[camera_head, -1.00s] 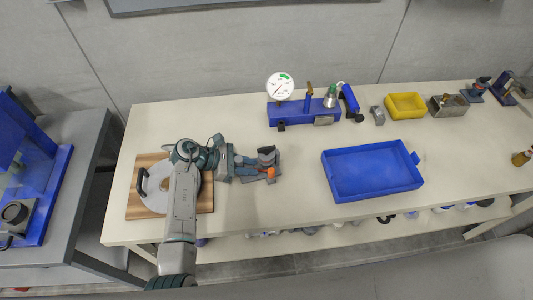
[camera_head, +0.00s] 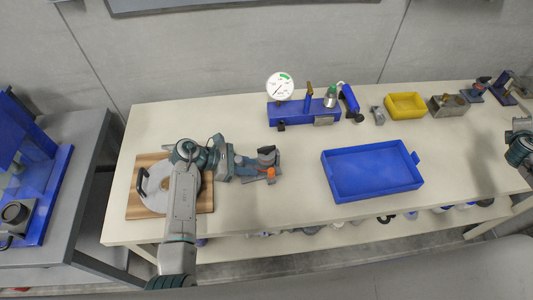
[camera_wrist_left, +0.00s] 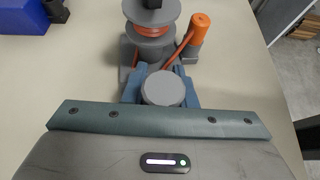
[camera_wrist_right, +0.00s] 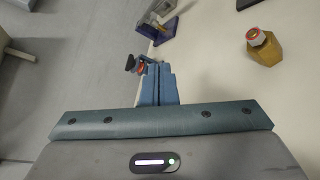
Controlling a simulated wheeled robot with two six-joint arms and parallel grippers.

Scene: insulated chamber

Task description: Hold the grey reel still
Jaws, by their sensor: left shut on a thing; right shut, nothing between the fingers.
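The grey reel (camera_head: 267,153) with orange cord wound on it stands upright on a grey base on the table. It also shows at the top of the left wrist view (camera_wrist_left: 152,40), with an orange cylinder (camera_wrist_left: 202,30) beside it. My left gripper (camera_wrist_left: 162,88) is shut on a round grey knob (camera_wrist_left: 163,89) in front of the reel's spool. In the head view the left gripper (camera_head: 252,167) is at the reel's left side. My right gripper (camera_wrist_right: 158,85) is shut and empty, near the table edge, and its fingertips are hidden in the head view.
A blue tray (camera_head: 372,193) lies at the middle right. Behind it are a blue gauge stand (camera_head: 290,110) and a yellow bin (camera_head: 405,105). A wooden board (camera_head: 133,205) with a light disc lies under my left arm. A brass hexagonal piece (camera_wrist_right: 264,50) stands by the right gripper.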

